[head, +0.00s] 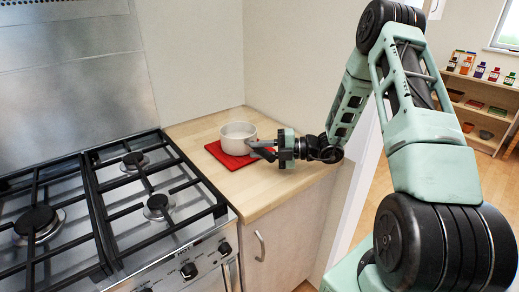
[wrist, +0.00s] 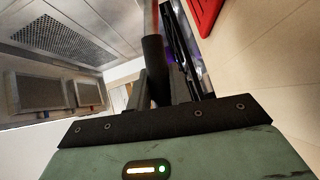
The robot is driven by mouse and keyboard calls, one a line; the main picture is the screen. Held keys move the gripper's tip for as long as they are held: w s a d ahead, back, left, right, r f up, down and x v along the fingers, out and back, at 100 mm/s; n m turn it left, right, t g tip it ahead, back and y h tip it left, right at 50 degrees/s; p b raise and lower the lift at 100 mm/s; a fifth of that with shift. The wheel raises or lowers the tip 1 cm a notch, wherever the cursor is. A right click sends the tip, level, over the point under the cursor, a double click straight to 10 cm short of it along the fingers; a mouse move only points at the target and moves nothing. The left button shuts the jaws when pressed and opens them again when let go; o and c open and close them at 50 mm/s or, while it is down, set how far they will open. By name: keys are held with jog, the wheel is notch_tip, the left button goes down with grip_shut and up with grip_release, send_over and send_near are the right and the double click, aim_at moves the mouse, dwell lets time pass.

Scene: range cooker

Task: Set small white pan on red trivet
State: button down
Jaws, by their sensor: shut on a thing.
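The small white pan (head: 237,139) is upright over the red trivet (head: 234,161) on the wooden counter. Its base looks to be on the trivet or very close above it; I cannot tell whether they touch. The trivet's edges show around the pan's base at the left, front and right. My gripper (head: 264,150) is to the right of the pan, low over the counter, shut on the pan's handle, which the fingers mostly hide. In the wrist view a dark bar like the handle (wrist: 156,70) is between the fingers, and a corner of the trivet (wrist: 204,13) shows at the top.
A gas hob (head: 110,205) with black grates and several burners stands left of the counter (head: 265,196). Walls rise behind and to the right of the counter. Bare counter lies in front of the trivet. A shelf (head: 480,105) with small jars is far right.

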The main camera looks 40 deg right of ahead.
dwell(0.3)
jog(key=c, duration=1.2)
grip_release()
jog(key=shift+f, duration=0.1)
jog(key=b+v, duration=0.2)
jog(key=v, duration=1.5)
jog(key=shift+s+d, duration=0.1)
jog(key=shift+s, duration=0.1)
